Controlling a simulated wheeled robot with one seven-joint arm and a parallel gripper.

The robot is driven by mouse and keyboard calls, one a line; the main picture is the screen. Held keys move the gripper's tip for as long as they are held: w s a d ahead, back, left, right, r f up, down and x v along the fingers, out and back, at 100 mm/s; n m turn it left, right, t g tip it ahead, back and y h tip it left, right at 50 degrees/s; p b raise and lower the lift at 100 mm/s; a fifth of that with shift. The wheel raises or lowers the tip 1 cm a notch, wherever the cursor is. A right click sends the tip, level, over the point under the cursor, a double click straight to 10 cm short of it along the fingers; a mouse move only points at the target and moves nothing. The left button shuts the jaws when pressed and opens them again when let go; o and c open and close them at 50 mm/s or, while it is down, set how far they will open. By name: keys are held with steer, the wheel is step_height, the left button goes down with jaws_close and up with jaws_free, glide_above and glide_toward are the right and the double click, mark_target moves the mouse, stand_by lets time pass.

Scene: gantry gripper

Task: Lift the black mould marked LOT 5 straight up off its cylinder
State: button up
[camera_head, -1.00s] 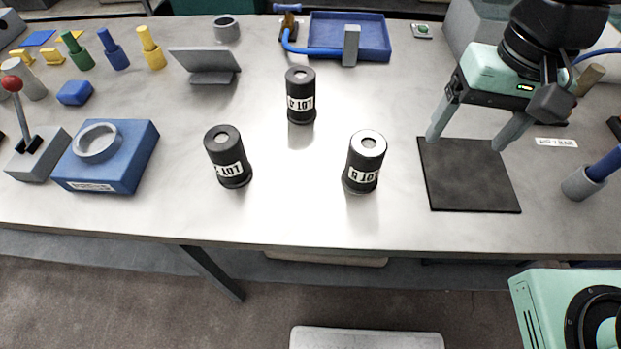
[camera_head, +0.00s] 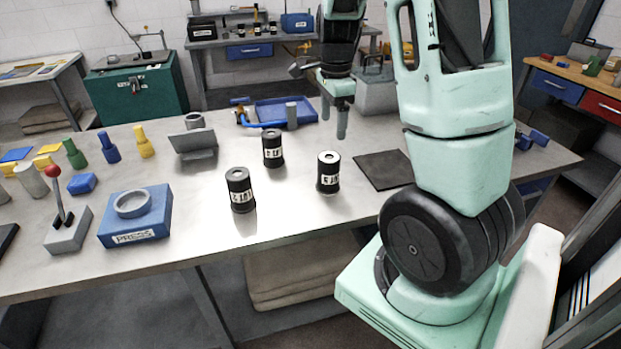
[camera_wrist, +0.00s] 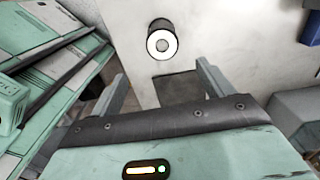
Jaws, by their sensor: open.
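Three black moulds with white labels stand upright on the grey bench. The right one (camera_head: 328,172) has a pale ring on top, and its upside-down label looks like LOT 5, though the digit is small. The other two are the left mould (camera_head: 240,190) and the back mould (camera_head: 272,148), whose label looked like LOT 4 earlier. My gripper (camera_head: 334,118) is open and empty, pointing down above the bench, behind the right mould in the head view. In the wrist view one pale-topped mould (camera_wrist: 162,42) appears beyond my open fingers, not between them. The cylinders inside are hidden.
A dark mat (camera_head: 385,170) lies right of the moulds. A blue tray (camera_head: 287,111) with a blue hose is behind them. A grey stand (camera_head: 194,145), a blue PRESS block (camera_head: 135,214) and a red-knobbed lever (camera_head: 58,200) are left. Bench around the moulds is clear.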

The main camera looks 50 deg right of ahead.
mark_target(331, 159)
step_height(331, 159, down, 10)
steer(key=shift+r+p, duration=0.1)
steer(key=shift+p, duration=0.35)
steer(key=shift+w+f+p, duration=0.15)
steer(key=shift+f+p, duration=0.25)
steer(key=shift+f, duration=1.2)
steer(key=shift+w+f+p, duration=0.15)
steer(key=shift+f+p, duration=0.2)
steer(key=shift+f, duration=1.25)
steer(key=c, duration=1.1)
